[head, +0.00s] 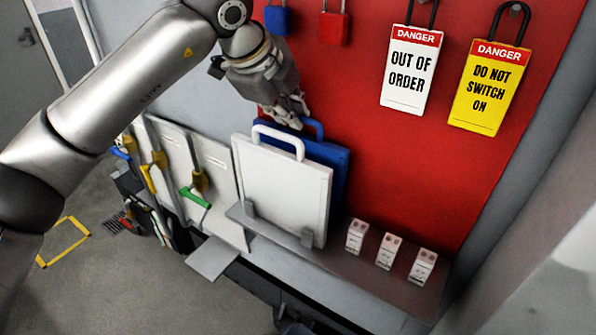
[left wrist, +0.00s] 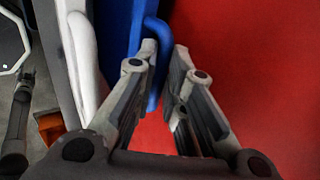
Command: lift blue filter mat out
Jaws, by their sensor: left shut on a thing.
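The blue filter mat (head: 338,158) stands upright in a grey holder (head: 275,232), behind a white mat (head: 283,185) that hides most of its face. My left gripper (head: 291,112) is at the mat's top edge, shut on its blue handle. In the left wrist view the fingers (left wrist: 164,52) are at the blue handle loop, with the blue mat (left wrist: 118,28) to the left. Part of the handle is hidden by a finger. My right gripper is not in view.
A red board (head: 370,140) rises close behind. Two danger tags (head: 411,70) and padlocks (head: 334,27) hang on it. Several small white blocks (head: 388,250) stand on the ledge to the right. White panels with coloured handles (head: 205,180) stand at left.

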